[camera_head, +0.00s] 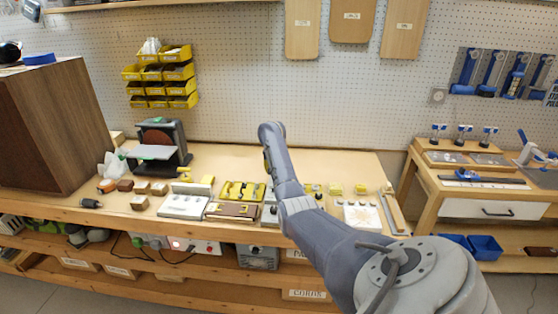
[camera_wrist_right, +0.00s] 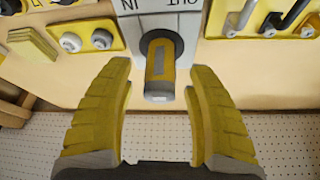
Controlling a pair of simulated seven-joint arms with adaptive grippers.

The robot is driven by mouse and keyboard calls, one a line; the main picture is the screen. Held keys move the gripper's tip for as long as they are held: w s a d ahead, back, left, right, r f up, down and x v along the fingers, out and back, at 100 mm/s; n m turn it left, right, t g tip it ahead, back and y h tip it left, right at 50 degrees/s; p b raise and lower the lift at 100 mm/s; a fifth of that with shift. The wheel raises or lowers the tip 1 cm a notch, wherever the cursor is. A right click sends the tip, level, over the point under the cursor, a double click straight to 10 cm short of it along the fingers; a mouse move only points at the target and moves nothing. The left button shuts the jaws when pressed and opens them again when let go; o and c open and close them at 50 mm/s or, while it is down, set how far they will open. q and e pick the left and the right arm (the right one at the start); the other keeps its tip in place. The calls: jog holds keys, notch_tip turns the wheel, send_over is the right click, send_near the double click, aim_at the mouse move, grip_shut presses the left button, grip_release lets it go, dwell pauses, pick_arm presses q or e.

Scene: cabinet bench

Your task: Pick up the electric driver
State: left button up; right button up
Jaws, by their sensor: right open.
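A yellow-and-grey cylindrical handle, which looks like the electric driver (camera_wrist_right: 161,72), shows in the right wrist view. It sticks out of a dark ring on a white block (camera_wrist_right: 209,50) with black lettering. My right gripper (camera_wrist_right: 158,66) is open, with its yellow ribbed fingers on either side of the handle's near end. Clear gaps show beside both fingers, and nothing is held. In the head view my right arm reaches over the bench and hides the driver and most of its own gripper. My left gripper is not in view.
The wooden bench (camera_head: 330,160) carries white and yellow fixture boards (camera_head: 184,206) along its front. A sander (camera_head: 158,145) and small brown blocks stand on the left. A white board (camera_head: 362,216) lies right of my arm. The bench's back strip is clear.

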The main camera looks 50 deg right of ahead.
grip_shut()
dwell(0.4)
jog(key=shift+r, duration=0.1)
notch_tip(320, 180, up, 10)
jog(key=shift+f, duration=0.1)
dwell(0.6)
jog(key=c, duration=0.8)
grip_release()
grip_shut()
